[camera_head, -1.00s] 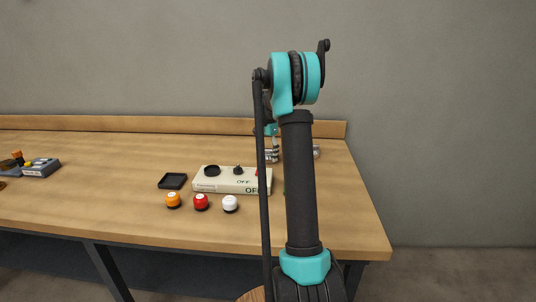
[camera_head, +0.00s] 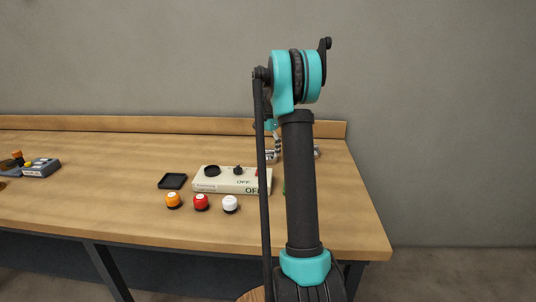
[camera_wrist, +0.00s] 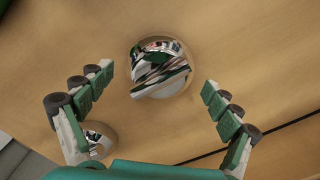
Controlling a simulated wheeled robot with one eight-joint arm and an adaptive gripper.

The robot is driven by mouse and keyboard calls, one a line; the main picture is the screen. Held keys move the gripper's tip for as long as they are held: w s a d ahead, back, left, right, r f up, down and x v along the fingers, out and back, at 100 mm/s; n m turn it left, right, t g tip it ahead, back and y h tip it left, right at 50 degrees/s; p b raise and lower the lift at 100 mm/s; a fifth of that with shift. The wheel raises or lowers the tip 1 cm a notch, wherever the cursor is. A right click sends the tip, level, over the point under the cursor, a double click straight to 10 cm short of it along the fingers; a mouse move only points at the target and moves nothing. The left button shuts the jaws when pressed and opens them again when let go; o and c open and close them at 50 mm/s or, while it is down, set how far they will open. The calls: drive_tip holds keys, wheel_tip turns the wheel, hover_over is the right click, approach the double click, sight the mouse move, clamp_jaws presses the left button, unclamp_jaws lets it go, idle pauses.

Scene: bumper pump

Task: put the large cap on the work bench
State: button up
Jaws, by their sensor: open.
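A large, round, mirror-like metal cap (camera_wrist: 160,62) rests on the wooden work bench (camera_wrist: 245,50) in the wrist view. My gripper (camera_wrist: 158,80) is open, with one finger on either side of the cap and clear gaps to both. A smaller shiny round piece (camera_wrist: 98,138) lies on the wood, partly behind the left finger. In the head view, two shiny metal pieces show beside my arm, one at the left (camera_head: 270,156) and one at the right (camera_head: 317,152). My arm hides most of my gripper there.
A cream control box (camera_head: 222,186) marked OFF stands left of my arm. A black tray (camera_head: 172,181) and orange (camera_head: 173,200), red (camera_head: 201,202) and white (camera_head: 230,203) buttons lie near it. Grey boxes (camera_head: 40,168) sit far left. The bench's right end is clear.

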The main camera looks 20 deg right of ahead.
wheel_tip(320, 180, up, 10)
idle(0.3)
drive_tip(key=shift+s+f, duration=0.1)
drive_tip(key=shift+s, duration=0.05)
